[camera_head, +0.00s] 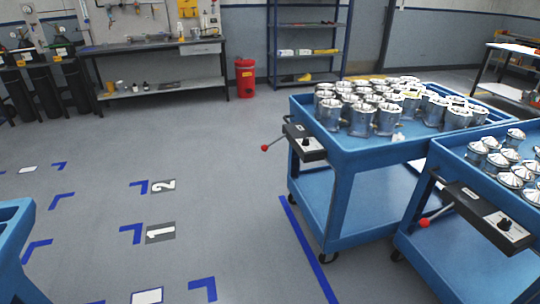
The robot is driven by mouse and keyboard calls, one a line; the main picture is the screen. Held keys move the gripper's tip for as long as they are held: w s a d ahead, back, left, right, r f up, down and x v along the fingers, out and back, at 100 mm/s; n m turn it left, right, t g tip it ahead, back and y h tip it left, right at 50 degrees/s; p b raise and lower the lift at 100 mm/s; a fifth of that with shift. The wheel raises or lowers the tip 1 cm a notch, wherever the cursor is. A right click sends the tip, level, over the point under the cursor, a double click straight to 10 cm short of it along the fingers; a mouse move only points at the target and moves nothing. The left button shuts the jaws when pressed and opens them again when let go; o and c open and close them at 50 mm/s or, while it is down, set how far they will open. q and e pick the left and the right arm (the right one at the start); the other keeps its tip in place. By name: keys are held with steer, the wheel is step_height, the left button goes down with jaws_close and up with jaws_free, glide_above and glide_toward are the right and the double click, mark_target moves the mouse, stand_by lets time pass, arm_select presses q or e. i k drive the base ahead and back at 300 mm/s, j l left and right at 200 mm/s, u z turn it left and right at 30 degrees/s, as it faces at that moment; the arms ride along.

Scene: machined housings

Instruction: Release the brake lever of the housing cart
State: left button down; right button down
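A blue cart (345,154) stands right of the middle, its top tray full of many silvery cylindrical housings (362,118). A black box (305,143) with a knob and a pale label is on its left end. A thin brake lever with a red ball end (265,148) sticks out to the left of that box. A second blue cart (415,245) at the right carries domed metal parts (497,160). It has a similar black box (487,216) and red-ended lever (424,222). Neither of my grippers is in view.
Open grey floor lies left of the carts, with blue corner marks and number plates 1 (160,233) and 2 (163,186). A blue line (306,248) runs beside the carts. Another blue edge (14,250) shows at lower left. Workbench (160,50), red bin (245,78) and shelf rack (305,52) stand behind.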

mark_target(264, 147)
steer(key=i+j+u, duration=0.1)
steer(key=i+j, duration=0.15)
steer(key=i, duration=0.3)
steer(key=i+j+u, duration=0.1)
steer(key=i, duration=0.4)
steer(key=i+j, duration=0.3)
steer(key=i, duration=0.25)
steer(key=i+j+u, duration=0.15)
steer(key=i, duration=0.4)
